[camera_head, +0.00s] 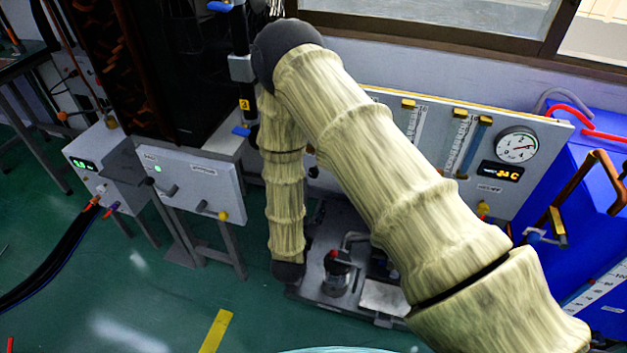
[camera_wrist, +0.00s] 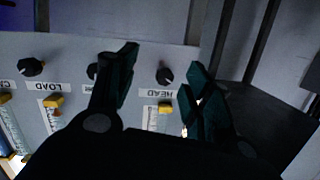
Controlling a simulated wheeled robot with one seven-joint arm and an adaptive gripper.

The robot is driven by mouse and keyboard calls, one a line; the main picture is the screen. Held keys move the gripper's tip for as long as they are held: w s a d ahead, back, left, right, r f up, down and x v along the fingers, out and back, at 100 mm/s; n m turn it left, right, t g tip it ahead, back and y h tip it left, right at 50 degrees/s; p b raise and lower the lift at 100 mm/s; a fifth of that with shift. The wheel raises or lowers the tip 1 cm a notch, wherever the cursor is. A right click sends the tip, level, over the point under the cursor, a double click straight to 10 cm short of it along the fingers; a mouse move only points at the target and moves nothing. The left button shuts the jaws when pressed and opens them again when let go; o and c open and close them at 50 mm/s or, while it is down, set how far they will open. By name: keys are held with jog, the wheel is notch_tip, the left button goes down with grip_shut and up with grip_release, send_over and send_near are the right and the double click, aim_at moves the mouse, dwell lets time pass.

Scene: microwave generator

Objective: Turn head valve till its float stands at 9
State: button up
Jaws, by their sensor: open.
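In the wrist view, which shows the panel upside down, the head valve is a black round knob (camera_wrist: 165,75) beside a label reading HEAD. My gripper (camera_wrist: 163,59) is open, its dark fingers on either side of the knob in the picture. I cannot tell how far the fingertips are from it. The head flow tube (camera_wrist: 153,120) with a yellow fitting shows partly between the fingers; its float and scale reading are not legible. In the head view, my arm hides the gripper and the head valve.
In the wrist view, a LOAD knob (camera_wrist: 30,67) and a partly hidden middle knob (camera_wrist: 93,71) sit left on the same panel. In the head view, the white panel (camera_head: 545,150) carries a round gauge (camera_head: 517,146). A blue cabinet (camera_head: 580,190) stands right; green floor is open left.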

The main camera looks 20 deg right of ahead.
aim_at(313, 174)
jog(key=w+d+r, duration=0.1)
jog(key=w, duration=0.2)
jog(key=w+d+r+m+h, duration=0.1)
jog(key=w+d, duration=0.1)
jog(key=w, duration=0.2)
jog(key=w+d+r+t+h, duration=0.1)
jog(key=w, duration=0.2)
jog(key=shift+w+d+m, duration=0.3)
jog(key=shift+w+d, duration=0.05)
jog(key=shift+w, duration=0.05)
jog(key=c, duration=1)
